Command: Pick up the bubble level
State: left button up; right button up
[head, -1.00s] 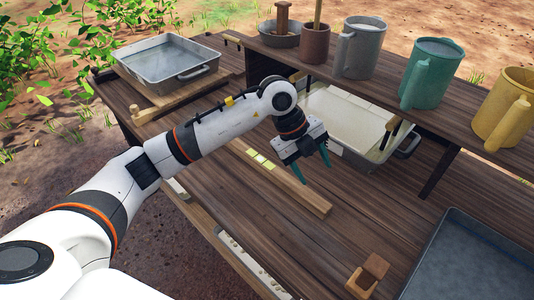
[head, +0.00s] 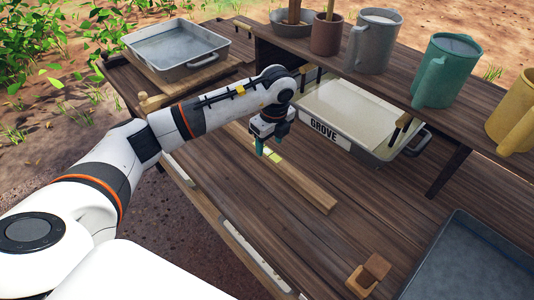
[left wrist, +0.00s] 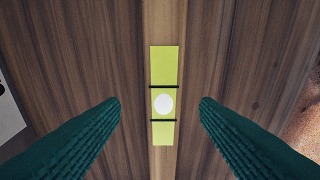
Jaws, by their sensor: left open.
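The bubble level is a long wooden bar (head: 310,190) lying flat on the brown plank table, with a yellow-green vial (head: 275,157) near its middle. In the left wrist view the vial (left wrist: 164,68) has two black lines and a white round bubble, and the bar runs up and down the picture. My left gripper (head: 267,150) points down over the vial and hides part of the bar. In the left wrist view its teal ribbed fingers (left wrist: 160,102) are spread apart, one on each side of the bar, with nothing between them gripped. My right gripper is not in view.
A cream tray marked GROVE (head: 323,131) sits just beyond the level, under a raised shelf (head: 405,95) holding mugs. A grey pan (head: 175,55) stands at the back left. A wooden block (head: 375,270) and dark tray (head: 470,260) lie front right.

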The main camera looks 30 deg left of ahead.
aim_at(267, 151)
pick_arm(q)
jog(key=shift+a+f, duration=0.15)
jog(key=shift+f, duration=0.8)
jog(key=shift+a+f, duration=0.15)
jog(key=shift+f, duration=0.75)
grip_shut()
jog(key=shift+r, duration=0.1)
